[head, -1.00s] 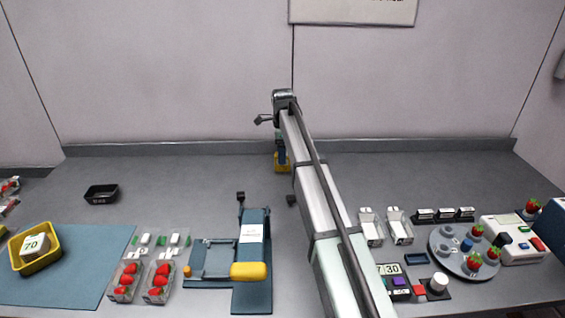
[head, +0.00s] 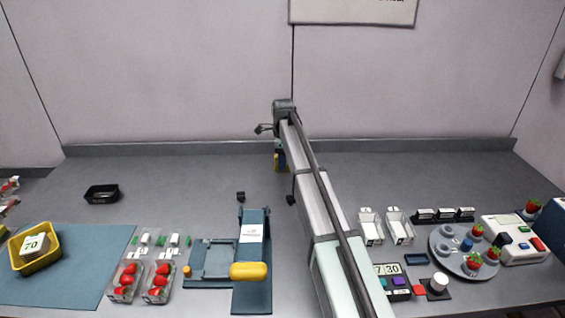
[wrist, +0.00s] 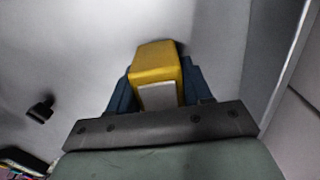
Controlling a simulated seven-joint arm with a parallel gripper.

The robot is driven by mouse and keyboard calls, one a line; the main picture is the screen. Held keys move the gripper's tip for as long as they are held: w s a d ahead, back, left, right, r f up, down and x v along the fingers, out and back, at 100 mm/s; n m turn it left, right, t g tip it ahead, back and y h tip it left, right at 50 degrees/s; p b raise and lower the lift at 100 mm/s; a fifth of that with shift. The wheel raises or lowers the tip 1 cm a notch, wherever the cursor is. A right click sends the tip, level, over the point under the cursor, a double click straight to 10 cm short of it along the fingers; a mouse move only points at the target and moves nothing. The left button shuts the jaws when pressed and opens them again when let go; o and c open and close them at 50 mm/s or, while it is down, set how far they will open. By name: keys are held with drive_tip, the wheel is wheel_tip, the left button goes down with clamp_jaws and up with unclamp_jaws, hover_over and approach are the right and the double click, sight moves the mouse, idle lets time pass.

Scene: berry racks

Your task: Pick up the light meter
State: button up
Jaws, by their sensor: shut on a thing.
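A yellow block-shaped thing with a pale panel, which I take to be the light meter (wrist: 155,63), is between the dark blue fingers of my gripper (wrist: 152,92) in the wrist view. My gripper is shut on it. In the head view, the light meter (head: 281,165) shows as a small yellow patch below the end of my arm, toward the back of the counter. My arm and gripper hide part of it there. I cannot tell whether its base touches the counter.
A small black item (head: 241,196) stands left of my arm. A blue press-like stand (head: 252,270) with a yellow handle is at the front. Strawberry punnets (head: 125,281) and a yellow tub (head: 36,262) lie left. A round grey plate (head: 452,262) is right. The back counter is mostly clear.

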drive_tip(key=shift+c, duration=1.3)
drive_tip(key=shift+r, duration=0.1)
